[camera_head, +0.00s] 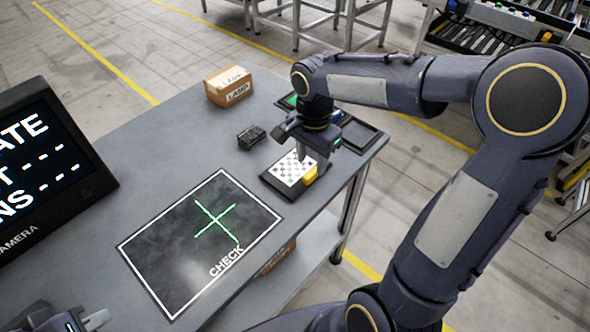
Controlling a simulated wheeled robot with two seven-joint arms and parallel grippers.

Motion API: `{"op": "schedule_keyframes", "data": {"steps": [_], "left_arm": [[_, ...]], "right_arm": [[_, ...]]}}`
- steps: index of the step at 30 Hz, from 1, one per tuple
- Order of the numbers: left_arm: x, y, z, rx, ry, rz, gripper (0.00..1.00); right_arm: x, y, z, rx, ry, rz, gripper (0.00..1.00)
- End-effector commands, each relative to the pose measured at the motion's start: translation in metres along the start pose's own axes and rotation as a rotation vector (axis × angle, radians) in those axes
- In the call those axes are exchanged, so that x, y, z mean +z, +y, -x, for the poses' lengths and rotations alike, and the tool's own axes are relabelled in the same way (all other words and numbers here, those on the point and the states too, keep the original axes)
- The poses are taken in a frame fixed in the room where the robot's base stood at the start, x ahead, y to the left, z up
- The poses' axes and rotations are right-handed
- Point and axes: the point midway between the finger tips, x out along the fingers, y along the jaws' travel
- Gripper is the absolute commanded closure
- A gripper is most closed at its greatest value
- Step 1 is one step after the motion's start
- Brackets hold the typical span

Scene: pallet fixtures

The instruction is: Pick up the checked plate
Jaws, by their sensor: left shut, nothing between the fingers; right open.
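The checked plate (288,165), white with a black pattern, lies in a black holder (275,187) near the right edge of the table. A yellow block (310,175) sits at its right side. My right gripper (304,158) is open and points down at the plate's right part, close to the yellow block. The gripper hides part of the plate, and I cannot tell whether the fingers touch it. My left gripper (92,322) is shut and empty at the bottom left, partly cut off by the frame, far from the plate.
A dark mat marked CHECK (165,255) with a green cross lies empty in the table's middle. A LAMP carton (229,86), a small black object (251,136) and a dark tray (365,138) stand further back. A screen (50,165) stands at left.

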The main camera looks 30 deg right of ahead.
Motion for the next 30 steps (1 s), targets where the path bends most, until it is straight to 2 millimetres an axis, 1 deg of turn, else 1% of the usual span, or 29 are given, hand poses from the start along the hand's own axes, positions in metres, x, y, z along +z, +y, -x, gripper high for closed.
{"op": "schedule_keyframes", "data": {"steps": [3,6,9,15,17,25,30], "left_arm": [[-0.001,0.001,0.003,0.000,0.000,0.000,1.00],[-0.001,0.001,0.002,0.000,0.000,0.000,1.00],[-0.001,0.001,0.002,0.000,0.000,0.000,1.00],[-0.001,0.001,0.002,0.000,0.000,0.000,1.00],[-0.001,0.001,0.002,0.000,0.000,0.000,1.00],[-0.001,0.001,0.002,0.000,0.000,0.000,1.00],[-0.001,0.001,0.002,0.000,0.000,0.000,1.00]], "right_arm": [[0.000,0.003,-0.019,0.006,-0.002,0.001,0.58],[0.000,0.002,-0.032,0.004,-0.002,0.001,0.58],[0.000,0.002,-0.037,0.002,-0.001,0.002,0.58],[0.000,0.002,-0.038,0.000,0.000,0.001,0.58],[0.000,0.002,-0.038,0.000,0.000,0.002,0.65],[0.000,0.002,-0.037,0.000,0.000,0.001,1.00],[0.000,0.001,-0.037,-0.002,0.000,0.001,1.00]]}}
